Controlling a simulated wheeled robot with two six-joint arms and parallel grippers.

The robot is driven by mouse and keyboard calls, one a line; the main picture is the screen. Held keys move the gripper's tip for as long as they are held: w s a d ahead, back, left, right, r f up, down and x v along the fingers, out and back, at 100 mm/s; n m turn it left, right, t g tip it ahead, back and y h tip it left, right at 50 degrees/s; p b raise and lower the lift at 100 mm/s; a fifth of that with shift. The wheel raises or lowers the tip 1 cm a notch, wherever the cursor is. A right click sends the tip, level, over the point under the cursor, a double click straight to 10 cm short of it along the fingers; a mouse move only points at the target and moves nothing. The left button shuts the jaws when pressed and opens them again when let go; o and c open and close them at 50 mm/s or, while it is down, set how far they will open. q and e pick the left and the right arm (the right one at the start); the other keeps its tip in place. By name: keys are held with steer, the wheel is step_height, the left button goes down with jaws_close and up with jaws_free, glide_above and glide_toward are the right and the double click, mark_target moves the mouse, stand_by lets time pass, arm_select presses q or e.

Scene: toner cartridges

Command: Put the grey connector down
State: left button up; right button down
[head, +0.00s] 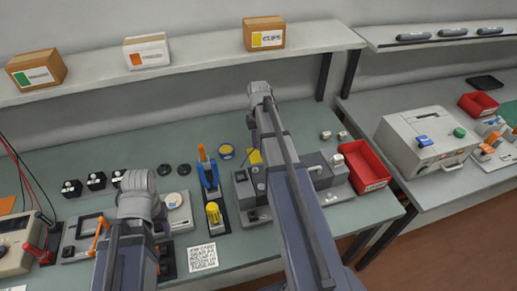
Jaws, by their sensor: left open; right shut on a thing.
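My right arm reaches far over the green bench, and its gripper (259,92) is at the far end, in front of the back wall below the shelf. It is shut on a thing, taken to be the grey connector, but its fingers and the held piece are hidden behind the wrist. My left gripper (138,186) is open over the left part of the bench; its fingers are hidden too. Small pale connector-like blocks (326,135) stand on the bench right of my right arm, near a grey fixture (326,181).
A red bin (367,168) stands at the bench's right edge. A blue-and-orange tool (207,171), a yellow-topped piece (213,213) and a blue-rimmed yellow dish (226,152) lie between my arms. A printed card (202,257) lies in front. The shelf (200,68) overhangs behind.

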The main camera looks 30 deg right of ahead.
mark_target(258, 142)
arm_select(q)
steer(key=shift+f+b, duration=0.95)
steer(key=shift+f, duration=0.45)
arm_select(e)
steer(key=shift+f, duration=1.35)
arm_select(q)
steer(key=shift+f, duration=0.15)
arm_select(e)
steer(key=shift+f, duration=0.15)
steer(key=c, duration=0.7)
jaws_free()
arm_select(q)
step_height(258, 142, up, 12)
steer(key=p, duration=1.2)
steer(key=shift+r, duration=0.2)
arm_select(e)
step_height(258, 142, up, 12)
steer(key=shift+r, duration=0.2)
